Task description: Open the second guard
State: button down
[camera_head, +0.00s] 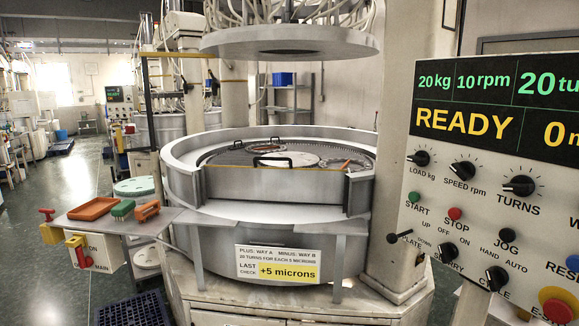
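A round lapping machine (185,235) stands in the middle, with a pale raised wall (180,165) curving around its dark plate (225,156). A straight grey panel (275,184) with a thin yellowish top edge stands upright across the front of the plate. It looks like a guard, but no label marks it as first or second. Discs with dark handles lie on the plate, one handle (272,161) being near the front. A large round upper plate (290,40) hangs above, apart from the lower one. My gripper is not in view.
A control panel (480,225) reading READY fills the right side. A side shelf (120,222) at left holds an orange tray (93,209), a green brush-like block (122,209) and an orange one (147,210). A pale column (400,150) stands right. Open floor (60,200) lies left.

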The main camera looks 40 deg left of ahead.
aim_at(291, 185)
jog(key=u, duration=1.5)
jog(key=i+j, duration=0.15)
jog(key=i, duration=0.2)
jog(key=i+j+z, duration=0.1)
jog(key=i, duration=0.3)
